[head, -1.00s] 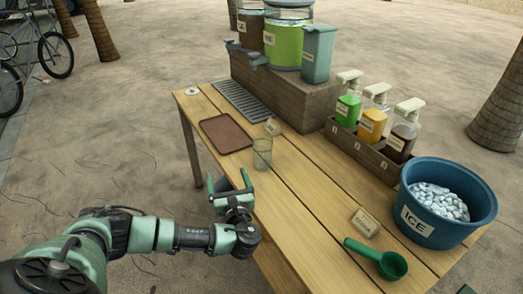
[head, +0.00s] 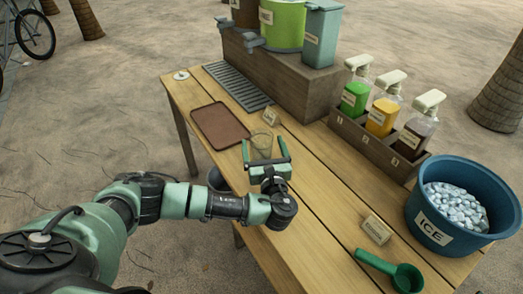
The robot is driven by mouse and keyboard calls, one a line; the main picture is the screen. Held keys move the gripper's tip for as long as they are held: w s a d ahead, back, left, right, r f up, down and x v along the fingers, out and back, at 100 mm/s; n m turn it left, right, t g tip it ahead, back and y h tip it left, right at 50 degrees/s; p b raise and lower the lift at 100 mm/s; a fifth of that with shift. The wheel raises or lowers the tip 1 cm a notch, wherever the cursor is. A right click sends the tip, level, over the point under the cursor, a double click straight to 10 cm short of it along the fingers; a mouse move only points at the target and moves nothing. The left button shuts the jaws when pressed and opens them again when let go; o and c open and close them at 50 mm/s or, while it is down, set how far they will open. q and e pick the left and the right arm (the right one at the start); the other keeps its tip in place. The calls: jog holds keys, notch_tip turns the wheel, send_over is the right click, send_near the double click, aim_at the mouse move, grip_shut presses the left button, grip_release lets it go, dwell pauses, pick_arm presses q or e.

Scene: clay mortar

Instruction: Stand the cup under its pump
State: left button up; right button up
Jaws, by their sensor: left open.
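The clear glass cup (head: 262,145) stands upright on the wooden table, close to the brown tray. My left gripper (head: 264,152) is open, with its two green fingers reaching to either side of the cup's lower part; I cannot tell whether they touch it. Three pump bottles stand in a wooden rack numbered in front: green (head: 354,98), yellow (head: 381,117) and dark brown (head: 412,138). All have cream pump heads. The small label card (head: 271,117) stands just behind the cup; its text is too small to read. My right gripper is not in view.
A brown tray (head: 220,124) lies left of the cup, with a grey drip grate (head: 238,86) behind it. A blue ice tub (head: 434,240), a green scoop (head: 404,277) and a small sign (head: 376,229) are at the right. The table between cup and rack is clear.

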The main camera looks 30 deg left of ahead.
pick_arm(q)
jog(key=x, duration=0.2)
jog(key=shift+w+a, duration=0.25)
jog(key=shift+w, duration=0.05)
grip_shut()
